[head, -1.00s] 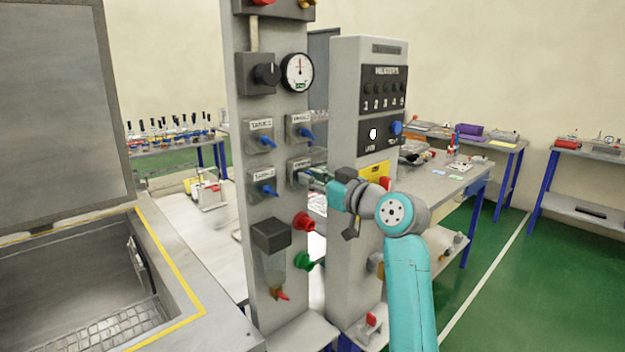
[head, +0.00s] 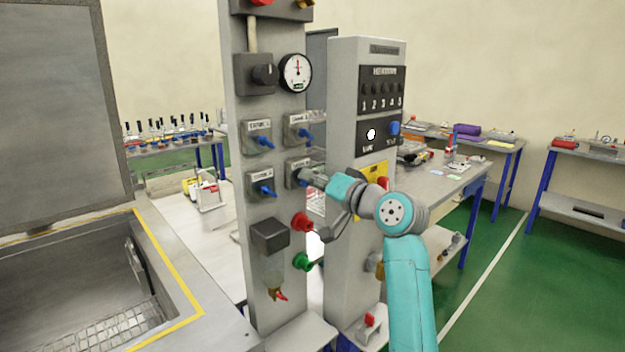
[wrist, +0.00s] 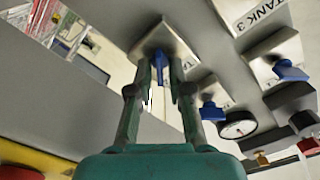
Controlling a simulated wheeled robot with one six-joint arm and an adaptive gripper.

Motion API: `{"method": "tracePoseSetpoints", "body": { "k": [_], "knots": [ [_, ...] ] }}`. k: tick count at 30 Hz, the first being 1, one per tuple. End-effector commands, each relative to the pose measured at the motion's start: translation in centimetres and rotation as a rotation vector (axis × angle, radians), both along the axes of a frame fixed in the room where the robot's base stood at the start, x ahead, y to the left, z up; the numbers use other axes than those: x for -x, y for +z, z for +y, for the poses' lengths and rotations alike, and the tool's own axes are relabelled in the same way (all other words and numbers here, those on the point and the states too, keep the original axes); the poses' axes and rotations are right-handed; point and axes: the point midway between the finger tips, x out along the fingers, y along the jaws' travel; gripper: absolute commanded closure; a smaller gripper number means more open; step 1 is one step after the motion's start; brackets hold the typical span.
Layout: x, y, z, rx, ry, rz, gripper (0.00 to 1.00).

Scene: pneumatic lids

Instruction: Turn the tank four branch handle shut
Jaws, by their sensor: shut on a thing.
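The tank four valve plate (head: 292,166) is the lower right of the valve plates on the grey panel. It also shows at the top centre of the wrist view (wrist: 155,45), its label unreadable. Its blue branch handle (wrist: 159,70) stands between my two fingers. My gripper (wrist: 160,85) is shut on this handle. In the head view my gripper (head: 310,180) reaches the plate from the right and hides the handle. How far the handle is turned cannot be told.
Other blue handles sit close by: upper right (head: 305,133), upper left (head: 265,142) and lower left (head: 266,190). A red knob (head: 302,222) and a green knob (head: 302,262) stick out below. The heater cabinet (head: 342,110) stands close on the right.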

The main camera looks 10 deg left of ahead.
Motion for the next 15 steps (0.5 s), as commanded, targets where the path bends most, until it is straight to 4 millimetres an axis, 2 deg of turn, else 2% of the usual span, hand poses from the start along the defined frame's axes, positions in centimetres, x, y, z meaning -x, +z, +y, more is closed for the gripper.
{"method": "tracePoseSetpoints", "body": {
  "k": [15],
  "knots": [
    [-0.05,-0.22,-0.04,-0.045,0.000,0.062,1.00]
  ]
}}
